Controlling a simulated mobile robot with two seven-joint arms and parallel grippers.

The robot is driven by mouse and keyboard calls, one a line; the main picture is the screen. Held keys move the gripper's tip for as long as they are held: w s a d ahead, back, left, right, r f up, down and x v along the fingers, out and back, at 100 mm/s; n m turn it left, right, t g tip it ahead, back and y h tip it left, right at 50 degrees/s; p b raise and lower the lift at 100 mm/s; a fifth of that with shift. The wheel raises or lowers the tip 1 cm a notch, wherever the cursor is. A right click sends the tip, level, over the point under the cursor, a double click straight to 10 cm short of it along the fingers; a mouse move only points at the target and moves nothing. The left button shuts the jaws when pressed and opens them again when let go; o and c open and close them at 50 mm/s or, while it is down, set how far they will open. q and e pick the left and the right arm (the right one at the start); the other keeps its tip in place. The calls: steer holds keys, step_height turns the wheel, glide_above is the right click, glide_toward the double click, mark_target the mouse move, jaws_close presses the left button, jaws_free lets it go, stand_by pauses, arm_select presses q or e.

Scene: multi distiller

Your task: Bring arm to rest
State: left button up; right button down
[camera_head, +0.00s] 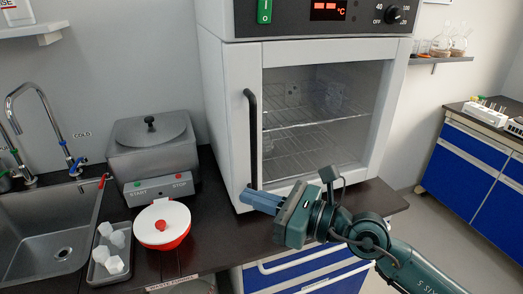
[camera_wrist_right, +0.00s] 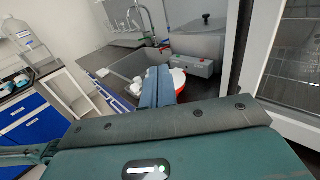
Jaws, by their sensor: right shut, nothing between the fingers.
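My right gripper (camera_head: 262,200) is shut and empty. In the head view it is just in front of the lower left of the white oven (camera_head: 222,120), near the lower end of its black door handle (camera_head: 251,138); I cannot tell whether it touches the oven. Its blue fingers point left, and my right arm comes in from the lower right. In the right wrist view the shut fingers (camera_wrist_right: 157,85) stand in the middle, with the red and white pot (camera_wrist_right: 179,80) partly hidden behind them. My left gripper is not in view.
The oven door is closed. The red pot with a white lid (camera_head: 162,222) stands left of my gripper, beside a tray of white blocks (camera_head: 97,270). A grey bath with a lid (camera_head: 152,150) and a sink (camera_head: 40,235) are farther left. Open floor lies right of the dark counter.

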steer(key=s+d+f+m+t+h, duration=0.1)
steer(key=d+f+m+t+h, duration=0.5)
steer(key=m, duration=1.1)
steer(key=s+d+f+m+t+h, duration=0.25)
steer(key=d+f+m, duration=0.35)
steer(key=m, duration=1)
steer(key=s+d+f+m+g+h, duration=0.2)
steer(key=s+f+m, duration=0.4)
steer(key=f, duration=0.2)
steer(key=s+d+f+m+g+h, duration=0.2)
steer(key=s+f+m, duration=0.4)
steer(key=f, duration=0.3)
steer(key=shift+d+f+m+g+p, duration=0.2)
steer(key=shift+d+m+g+p, duration=0.1)
steer(key=shift+m+g, duration=0.35)
steer(key=shift+w+a+h, duration=0.1)
steer(key=shift+h, duration=0.15)
